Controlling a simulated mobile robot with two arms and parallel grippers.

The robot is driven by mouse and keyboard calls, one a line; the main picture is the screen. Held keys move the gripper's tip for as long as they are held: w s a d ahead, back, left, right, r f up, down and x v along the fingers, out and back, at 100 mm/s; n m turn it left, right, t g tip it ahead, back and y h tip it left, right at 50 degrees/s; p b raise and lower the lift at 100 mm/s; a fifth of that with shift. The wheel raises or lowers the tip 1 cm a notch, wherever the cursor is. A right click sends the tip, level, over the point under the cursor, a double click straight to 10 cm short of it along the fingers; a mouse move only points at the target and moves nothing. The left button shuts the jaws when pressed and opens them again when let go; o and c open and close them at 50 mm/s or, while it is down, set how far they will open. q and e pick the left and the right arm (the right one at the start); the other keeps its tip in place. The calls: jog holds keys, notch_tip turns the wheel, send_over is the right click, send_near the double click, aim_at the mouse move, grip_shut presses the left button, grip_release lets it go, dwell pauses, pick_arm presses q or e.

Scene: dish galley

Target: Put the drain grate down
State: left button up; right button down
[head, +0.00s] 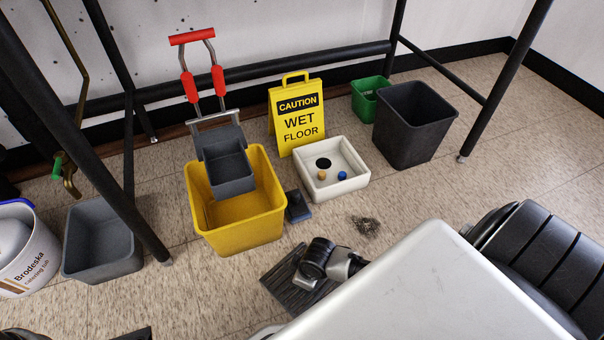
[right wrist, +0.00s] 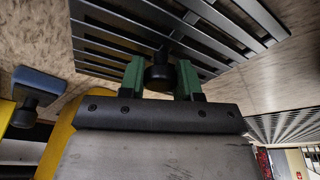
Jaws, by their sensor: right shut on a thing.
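The drain grate (head: 291,283) is a dark slatted plate near the bottom middle of the head view, partly hidden by my right gripper and arm. My right gripper (right wrist: 160,75) has green fingers shut on the grate's black knob in the right wrist view. The grate's slats (right wrist: 205,45) spread beyond the fingers there. I cannot tell whether the grate touches the floor. My left gripper is not clearly visible.
A yellow mop bucket (head: 240,235), a blue-grey block (head: 298,207) and a wet floor sign (head: 297,118) stand near the sink. A small dark debris pile (head: 365,227) lies before it. Grey (head: 100,245) and black bins (head: 410,125) flank the area. Floor right of the sink is clear.

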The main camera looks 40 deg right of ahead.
jog(key=shift+f, duration=0.15)
jog(key=shift+f, duration=0.1)
jog(key=c, duration=0.8)
grip_release()
